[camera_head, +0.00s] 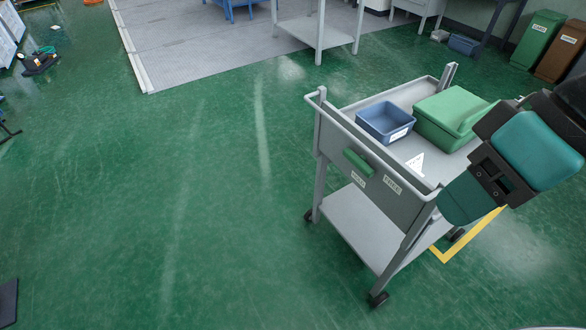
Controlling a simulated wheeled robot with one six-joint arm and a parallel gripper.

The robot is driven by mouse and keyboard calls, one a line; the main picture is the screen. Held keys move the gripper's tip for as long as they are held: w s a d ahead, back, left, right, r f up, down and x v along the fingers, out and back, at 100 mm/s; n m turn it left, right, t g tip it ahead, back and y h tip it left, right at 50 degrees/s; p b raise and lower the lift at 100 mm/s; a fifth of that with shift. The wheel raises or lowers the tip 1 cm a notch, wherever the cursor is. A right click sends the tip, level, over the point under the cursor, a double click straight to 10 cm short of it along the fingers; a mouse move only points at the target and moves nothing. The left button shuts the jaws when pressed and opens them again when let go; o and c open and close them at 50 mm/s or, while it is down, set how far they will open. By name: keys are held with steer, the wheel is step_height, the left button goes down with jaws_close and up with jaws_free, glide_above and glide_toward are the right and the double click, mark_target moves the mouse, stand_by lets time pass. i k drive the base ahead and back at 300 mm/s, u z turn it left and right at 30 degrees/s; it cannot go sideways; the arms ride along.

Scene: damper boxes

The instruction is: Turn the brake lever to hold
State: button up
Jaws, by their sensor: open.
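The brake lever (357,162) is a green bar on the grey side panel of a cart (335,134). It lies roughly along the panel's top edge, with its lower right end towards the FREE label (392,185). The HOLD label (358,179) is just below the lever. I cannot tell which end is the pivot. My teal and dark arm reaches in from the right, in front of the cart's right side. No gripper fingers show. No part of my arm covers the lever.
A blue bin (385,122) and a green box (450,118) stand on the cart's top. The cart has a lower shelf (365,225) and wheels. Yellow floor tape (468,236) lies at its right. Green floor is clear to its left. A grey table (318,35) stands behind.

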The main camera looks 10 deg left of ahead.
mark_target(360, 162)
steer(key=u, duration=0.15)
steer(key=k, duration=0.5)
steer(key=u, duration=1.65)
steer(key=i, duration=1.2)
steer(key=z, duration=2.3)
